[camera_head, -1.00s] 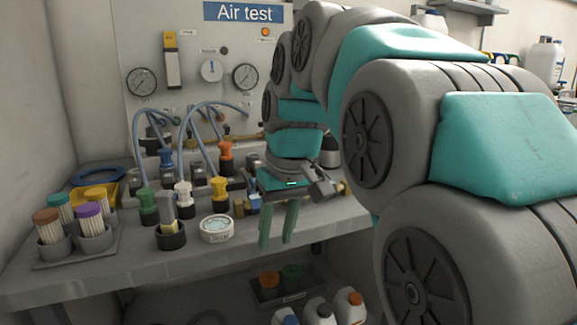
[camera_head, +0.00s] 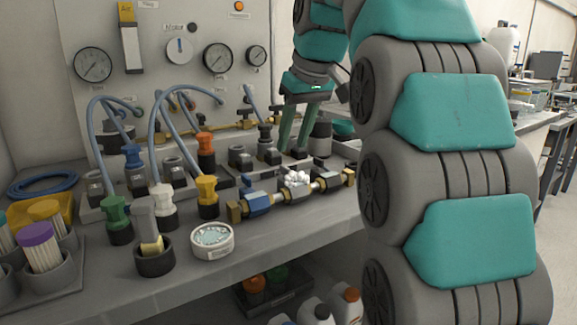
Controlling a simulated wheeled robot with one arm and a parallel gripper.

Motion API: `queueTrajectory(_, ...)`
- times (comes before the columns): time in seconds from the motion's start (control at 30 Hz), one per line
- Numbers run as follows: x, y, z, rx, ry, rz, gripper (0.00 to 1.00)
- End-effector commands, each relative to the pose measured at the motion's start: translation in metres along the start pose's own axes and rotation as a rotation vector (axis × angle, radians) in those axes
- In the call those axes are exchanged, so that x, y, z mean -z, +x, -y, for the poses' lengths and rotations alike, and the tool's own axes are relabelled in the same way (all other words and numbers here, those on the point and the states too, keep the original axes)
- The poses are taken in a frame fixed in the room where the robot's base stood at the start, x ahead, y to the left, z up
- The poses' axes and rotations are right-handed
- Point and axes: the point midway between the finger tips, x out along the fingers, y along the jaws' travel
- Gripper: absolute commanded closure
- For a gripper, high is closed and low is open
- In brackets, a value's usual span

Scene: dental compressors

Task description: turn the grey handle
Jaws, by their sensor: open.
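A row of brass valves lies at the front right of the bench. Its middle valve has a pale grey, lobed handle (camera_head: 297,179), between a blue handle (camera_head: 251,186) on the left and a black handle (camera_head: 320,165) on the right. My gripper (camera_head: 292,147) has two green fingers pointing down, apart and with nothing visible between them. The fingertips appear above the grey handle in the picture and apart from it. How far behind or above it they are, I cannot tell.
A round white-rimmed dish (camera_head: 212,240) and a black cup (camera_head: 155,260) stand left of the valves. Hoses (camera_head: 165,135) and coloured couplings stand behind. A gauge panel (camera_head: 150,75) rises at the back. The bench front (camera_head: 300,225) before the valves is clear.

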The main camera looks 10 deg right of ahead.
Motion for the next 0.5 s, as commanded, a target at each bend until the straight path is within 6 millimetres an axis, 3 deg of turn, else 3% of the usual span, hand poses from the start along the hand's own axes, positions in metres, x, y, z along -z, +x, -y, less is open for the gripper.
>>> queueTrajectory(0.23,-0.002,0.038,0.000,-0.001,0.001,0.003,0.59)
queueTrajectory(0.5,0.000,0.058,0.000,-0.001,-0.001,0.000,0.59)
